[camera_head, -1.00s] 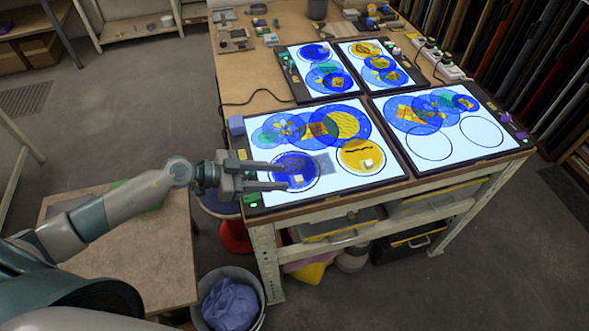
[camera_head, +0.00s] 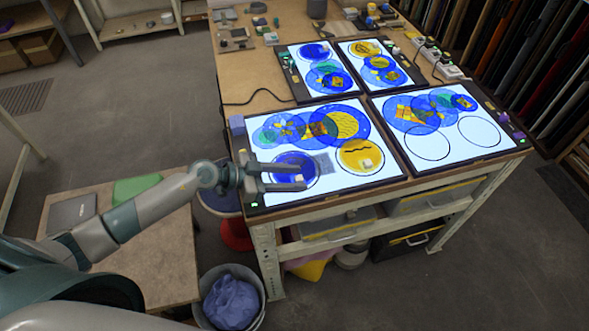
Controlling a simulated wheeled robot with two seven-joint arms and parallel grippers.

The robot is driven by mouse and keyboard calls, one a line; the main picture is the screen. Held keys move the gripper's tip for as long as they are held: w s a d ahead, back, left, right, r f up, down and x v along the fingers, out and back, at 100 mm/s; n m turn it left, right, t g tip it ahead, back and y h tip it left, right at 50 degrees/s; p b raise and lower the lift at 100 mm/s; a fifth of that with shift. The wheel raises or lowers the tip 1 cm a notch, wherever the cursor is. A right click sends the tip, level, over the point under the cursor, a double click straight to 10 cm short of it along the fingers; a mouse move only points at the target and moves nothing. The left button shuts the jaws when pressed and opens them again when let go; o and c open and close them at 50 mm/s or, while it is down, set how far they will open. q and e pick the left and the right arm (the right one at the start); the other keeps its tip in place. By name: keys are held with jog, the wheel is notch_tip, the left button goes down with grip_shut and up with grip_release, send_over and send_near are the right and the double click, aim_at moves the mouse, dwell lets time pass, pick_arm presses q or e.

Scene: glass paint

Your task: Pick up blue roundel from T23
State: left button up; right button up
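A dark blue roundel (camera_head: 281,178) lies in a black circle outline at the front left of the near-left light panel (camera_head: 325,193), with a small pale block on it. My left gripper (camera_head: 303,177) reaches in from the left. Its two fingers are apart, one over the far part of the roundel and one along its near part, with the pale block between their tips. I cannot tell whether the fingers touch the block. No label T23 is readable. My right gripper is not in view.
Overlapping blue, teal and yellow discs (camera_head: 345,124) lie behind. The near-right panel (camera_head: 466,142) has two empty outlines. A bin (camera_head: 229,298) stands on the floor below.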

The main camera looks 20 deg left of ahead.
pick_arm(q)
jog(key=shift+c, duration=0.3)
grip_shut()
jog(key=shift+r, duration=0.45)
notch_tip(320, 180, up, 4)
jog(key=shift+f, duration=0.25)
jog(key=w+d+r, duration=0.4)
jog(key=d+r, duration=0.2)
jog(key=d, duration=0.4)
jog(key=shift+w+d+r, duration=0.2)
jog(key=shift+d+r, duration=0.1)
jog(key=shift+d, duration=0.1)
